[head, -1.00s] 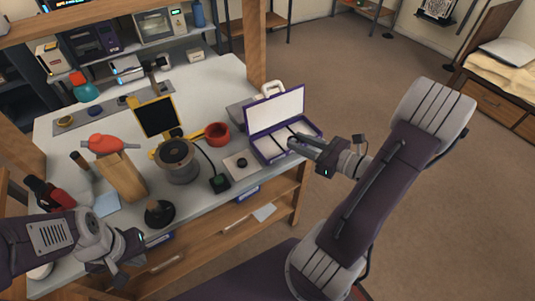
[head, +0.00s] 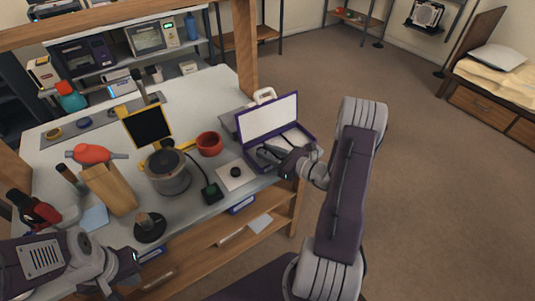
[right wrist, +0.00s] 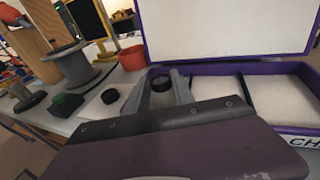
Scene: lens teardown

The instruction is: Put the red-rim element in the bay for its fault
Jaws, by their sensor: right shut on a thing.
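An open purple case (head: 308,129) with a white lid lining stands at the table's right end. Dark dividers part its pale floor into bays; in the right wrist view the case (right wrist: 225,69) shows partial lettering on its front. My right gripper (head: 264,151) is shut on a small dark ring-shaped element (right wrist: 161,80), held between the fingertips at the case's left bay. I cannot make out a red rim on it, nor whether it touches the bay floor. My left gripper (head: 125,275) is at the table's front left, away from the case; its fingers are unclear.
Left of the case lie a white pad with a black round piece (head: 235,172) and a black-green block (head: 211,192). A grey cylinder (head: 169,178), red bowl (head: 209,143), wooden block (head: 110,188) and dark disc with a knob (head: 150,226) stand further left.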

